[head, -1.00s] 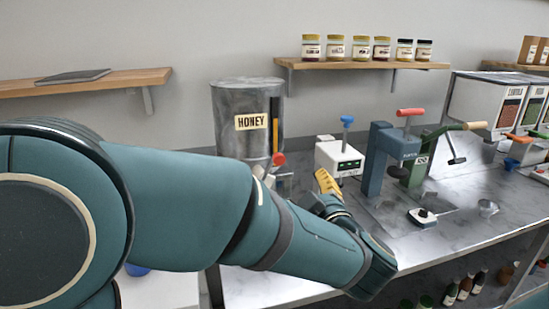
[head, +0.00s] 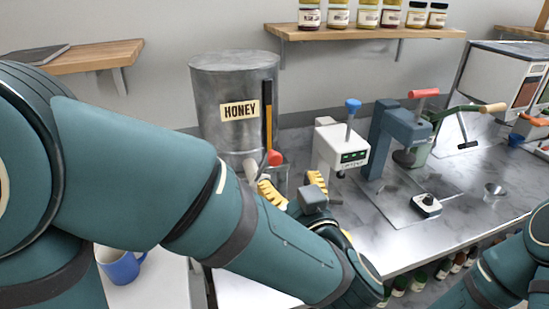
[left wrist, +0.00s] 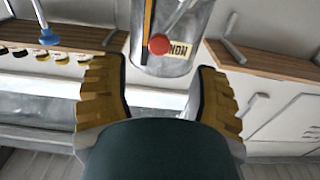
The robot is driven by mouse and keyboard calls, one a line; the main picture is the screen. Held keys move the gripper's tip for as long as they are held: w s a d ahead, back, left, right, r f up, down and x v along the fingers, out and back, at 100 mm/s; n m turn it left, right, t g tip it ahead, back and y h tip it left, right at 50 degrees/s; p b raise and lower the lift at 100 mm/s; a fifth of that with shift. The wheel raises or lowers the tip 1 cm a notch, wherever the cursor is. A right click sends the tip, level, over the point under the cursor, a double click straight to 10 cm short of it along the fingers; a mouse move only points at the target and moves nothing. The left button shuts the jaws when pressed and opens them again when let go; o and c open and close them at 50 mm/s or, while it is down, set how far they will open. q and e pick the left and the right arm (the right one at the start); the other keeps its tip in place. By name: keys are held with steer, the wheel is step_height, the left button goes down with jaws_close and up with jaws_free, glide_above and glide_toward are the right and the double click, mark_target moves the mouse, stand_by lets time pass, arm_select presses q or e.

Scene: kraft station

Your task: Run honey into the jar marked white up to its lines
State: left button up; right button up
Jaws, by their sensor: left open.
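The grey metal honey tank (head: 238,85) with a HONEY label stands against the wall. A red knob (head: 274,157) sits low on its front, beside a pale spout (head: 251,172). My left gripper (head: 292,187) is open, its yellow fingers spread just in front of and below the knob, apparently empty. In the left wrist view the tank (left wrist: 180,60) and red knob (left wrist: 159,44) appear beyond and between the fingers (left wrist: 162,75). I cannot tell whether a jar stands under the spout, or which jar is marked white. My right gripper is out of view.
Several filled jars (head: 367,15) stand on the wall shelf (head: 365,32). A white device with a blue knob (head: 353,105) and a blue press with a red handle (head: 424,93) stand right of the tank. A blue mug (head: 122,265) is at lower left.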

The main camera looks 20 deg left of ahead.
mark_target(276, 162)
arm_select(q)
steer(key=x, duration=0.8)
steer(key=shift+w+a, duration=0.1)
steer(key=shift+w, duration=0.05)
jaws_close()
